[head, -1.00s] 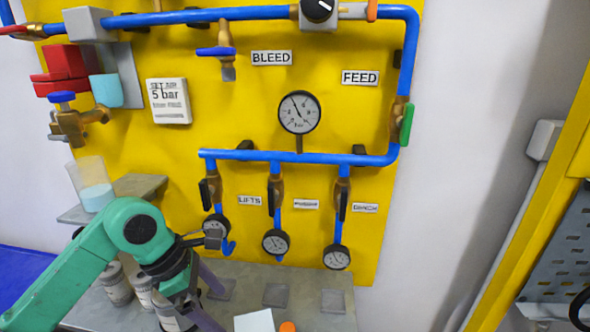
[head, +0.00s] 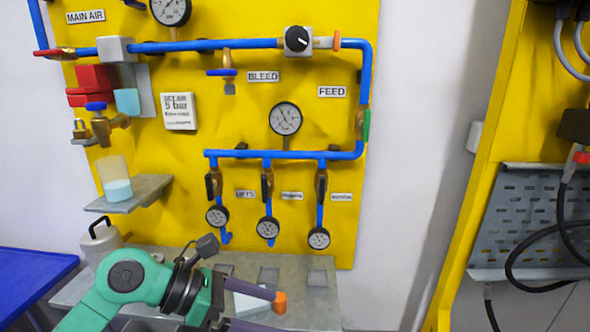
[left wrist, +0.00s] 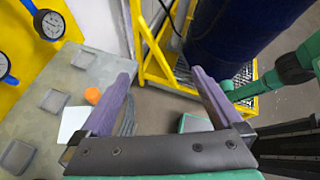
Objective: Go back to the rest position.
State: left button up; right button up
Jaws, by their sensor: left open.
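My left gripper (head: 255,308) is low in the head view, in front of the grey bench, with its purple fingers pointing right. In the left wrist view my left gripper (left wrist: 165,88) is open, its two purple fingers wide apart with nothing between them. Below that gap I see the floor and the bench edge. My right gripper is not clearly in view; a green and black arm part of mine shows at the right of the left wrist view.
The grey bench (head: 318,300) holds a white card (left wrist: 73,124) and an orange piece (head: 280,302). A yellow panel (head: 230,120) with blue pipes and gauges stands behind it. A blue drum (left wrist: 235,35) stands on a yellow-framed platform (left wrist: 150,62). A blue table (head: 30,280) is at left.

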pick_arm(q)
jog(key=d+r+n+t+h, duration=0.35)
jog(key=r+n+h, duration=0.3)
jog(key=r, duration=0.45)
jog(key=w+a+r+n+t+y, duration=0.1)
jog(key=w+a+n+t+y, duration=0.2)
jog(key=n+t, duration=0.4)
jog(key=w+a+r+n+t+y, duration=0.1)
jog(key=w+a+n+t, duration=0.4)
jog(key=n, duration=0.4)
jog(key=a+f+n+g+y, duration=0.2)
jog(key=a+f+n+y, duration=1.3)
jog(key=f+n, duration=0.35)
jog(key=s+d+f+n+g+h, duration=0.1)
jog(key=s+f+n+g, duration=0.5)
jog(key=s+f+g, duration=0.95)
jog(key=s+f+t, duration=0.1)
jog(key=s+f, duration=0.2)
jog(key=f, duration=1)
jog(key=s+f+t, duration=0.1)
jog(key=s+f, duration=0.1)
jog(key=f, duration=1.1)
jog(key=s+a+f+g, duration=0.1)
jog(key=s+a+f, duration=0.1)
jog(key=s+f, duration=1.4)
jog(key=shift+s+a, duration=0.35)
jog(key=shift+s, duration=0.45)
pick_arm(e)
jog(key=shift+s, duration=0.4)
